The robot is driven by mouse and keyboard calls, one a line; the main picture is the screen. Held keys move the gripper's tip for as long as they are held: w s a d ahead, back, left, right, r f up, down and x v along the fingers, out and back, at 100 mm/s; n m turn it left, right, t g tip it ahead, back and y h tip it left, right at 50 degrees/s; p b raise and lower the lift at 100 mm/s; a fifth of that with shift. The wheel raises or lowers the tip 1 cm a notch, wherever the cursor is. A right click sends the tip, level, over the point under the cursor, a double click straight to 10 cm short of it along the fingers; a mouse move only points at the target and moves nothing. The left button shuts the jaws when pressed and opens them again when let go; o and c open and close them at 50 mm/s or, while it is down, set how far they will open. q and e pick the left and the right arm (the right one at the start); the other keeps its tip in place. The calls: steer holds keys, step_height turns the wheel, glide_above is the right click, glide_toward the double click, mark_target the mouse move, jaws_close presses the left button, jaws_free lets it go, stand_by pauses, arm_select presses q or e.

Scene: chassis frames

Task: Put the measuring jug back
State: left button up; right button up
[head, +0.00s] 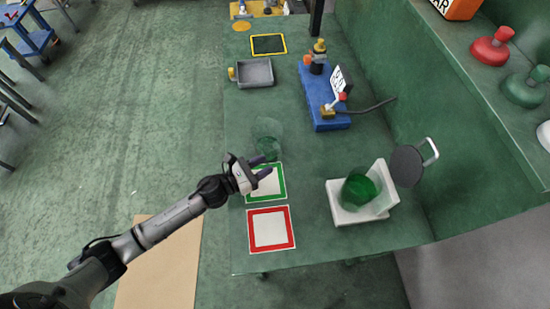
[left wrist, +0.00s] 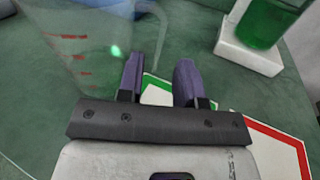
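The measuring jug (head: 268,140) is clear and stands on the green bench, just beyond the green-bordered white square (head: 278,191). In the left wrist view the jug (left wrist: 85,45) shows red marks on its wall, at the upper left. My left gripper (head: 263,167) is over the far part of the green-bordered square, at the near side of the jug. Its two purple fingers (left wrist: 160,75) are apart with nothing between them. The jug lies beside and beyond the fingers; I cannot tell whether they touch. My right gripper is not in view.
A red-bordered square (head: 270,229) lies nearer. A clear vessel with green liquid (head: 358,188) stands on a white base (head: 343,216) at right, beside a dark round lid (head: 407,166). A blue fixture (head: 322,98) and grey tray (head: 254,73) stand farther back. The bench middle is clear.

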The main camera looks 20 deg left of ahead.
arm_select(q)
steer(key=shift+v, duration=3.1)
